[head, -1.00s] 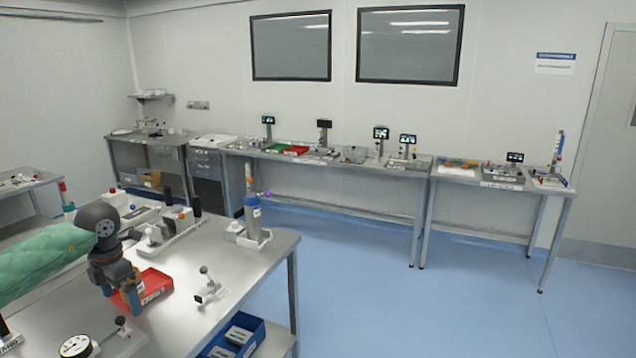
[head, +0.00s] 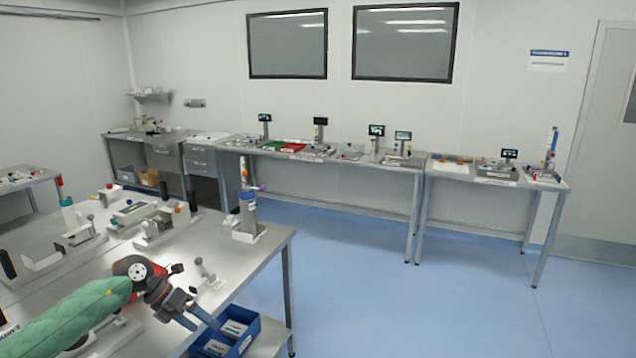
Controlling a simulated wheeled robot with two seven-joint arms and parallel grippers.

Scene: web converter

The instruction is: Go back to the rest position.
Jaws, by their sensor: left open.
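My left arm, in a green padded sleeve (head: 70,318), comes in from the lower left in the head view. My left gripper (head: 196,320) is open and empty, with its two blue fingers apart and pointing down to the right. It appears above the near right part of the steel bench (head: 248,262), close to its edge in the picture. My right gripper is out of view.
A blue bin (head: 252,330) sits below the bench edge. A small lever fixture (head: 205,272) and a blue-white bottle (head: 247,215) stand on the bench. Blue floor (head: 370,290) at right is clear.

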